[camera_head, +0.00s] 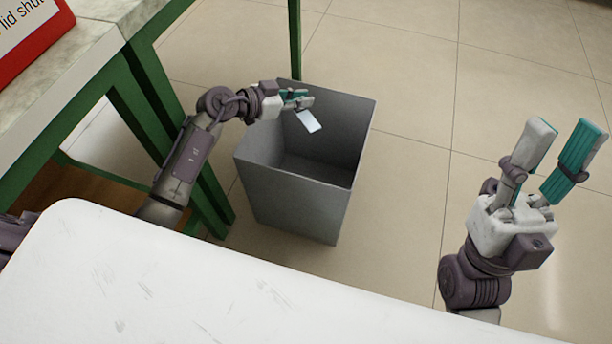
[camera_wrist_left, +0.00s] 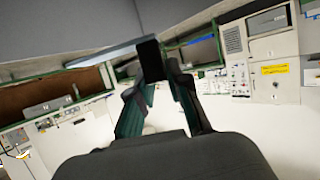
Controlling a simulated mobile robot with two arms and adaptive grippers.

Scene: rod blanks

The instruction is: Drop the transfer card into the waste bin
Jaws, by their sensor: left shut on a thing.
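The transfer card (camera_head: 309,121) is a small, pale flat piece held at the tips of my left gripper (camera_head: 303,101). My left gripper is shut on it and is over the opening of the grey waste bin (camera_head: 295,206). The bin stands on the floor, is open at the top, and the part of its inside that shows looks empty. In the left wrist view the fingers (camera_wrist_left: 155,95) close together around a dark edge, with a grey surface above. My right gripper (camera_head: 562,142) is open and empty, to the right of the bin, with its fingers pointing up.
A green-framed table (camera_head: 130,65) stands left of the bin, with a red sign (camera_head: 35,40) on top. A white surface (camera_head: 190,285) fills the lower left. The tiled floor (camera_head: 430,110) between the bin and my right gripper is clear.

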